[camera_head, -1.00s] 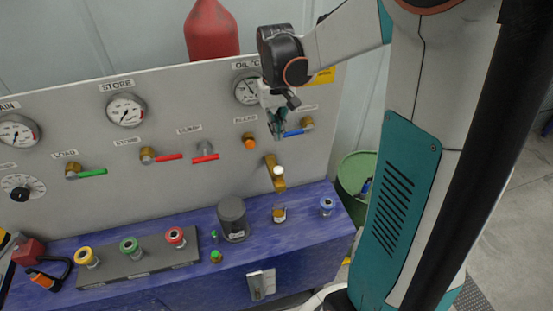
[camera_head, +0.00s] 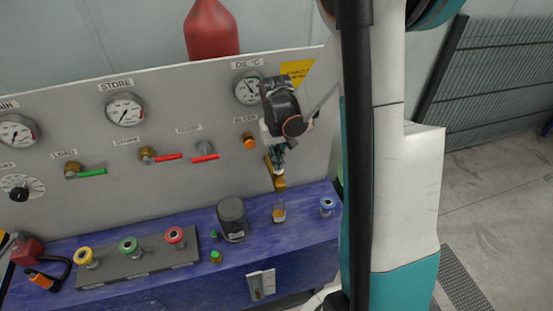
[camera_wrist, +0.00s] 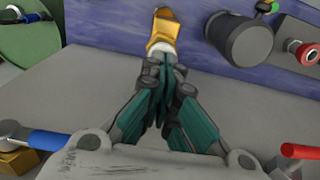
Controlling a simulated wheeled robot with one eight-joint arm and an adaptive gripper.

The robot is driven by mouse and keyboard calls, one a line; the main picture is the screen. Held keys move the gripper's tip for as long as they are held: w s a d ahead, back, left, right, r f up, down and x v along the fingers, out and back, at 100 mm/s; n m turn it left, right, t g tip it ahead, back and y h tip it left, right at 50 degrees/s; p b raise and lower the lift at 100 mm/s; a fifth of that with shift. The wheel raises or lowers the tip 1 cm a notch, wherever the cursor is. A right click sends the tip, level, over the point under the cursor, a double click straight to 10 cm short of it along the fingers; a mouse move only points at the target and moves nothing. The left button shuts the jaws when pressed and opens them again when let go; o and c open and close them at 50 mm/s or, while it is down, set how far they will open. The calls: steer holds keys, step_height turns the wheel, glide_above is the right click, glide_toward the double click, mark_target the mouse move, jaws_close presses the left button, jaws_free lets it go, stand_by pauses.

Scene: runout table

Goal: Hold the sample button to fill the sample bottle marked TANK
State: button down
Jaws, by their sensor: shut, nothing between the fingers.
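My gripper (camera_head: 279,168) is shut and empty, pointing down at the brass sample spout (camera_head: 279,184) on the grey panel. In the wrist view the closed fingertips (camera_wrist: 166,62) meet the pale button (camera_wrist: 160,47) on top of the brass spout (camera_wrist: 164,26). They seem to touch it, but how far it is pressed cannot be told. A small clear bottle (camera_head: 279,212) stands upright under the spout, with amber showing in it. Its marking is too small to read, and the wrist view does not show it.
Red-handled valves (camera_head: 205,158) and an orange knob (camera_head: 248,141) are on the panel left of my gripper.

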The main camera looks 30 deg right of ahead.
steer(key=shift+f, duration=0.1)
steer(key=shift+f+b, duration=0.95)
steer(key=shift+b, duration=0.25)
steer(key=shift+s+a, duration=0.1)
steer(key=shift+s, duration=0.25)
steer(key=shift+w+f, duration=0.1)
steer(key=shift+w+r, duration=0.1)
steer(key=shift+r, duration=0.4)
step_height(320, 180, up, 13)
steer(key=p, duration=0.2)
steer(key=shift+r, duration=0.2)
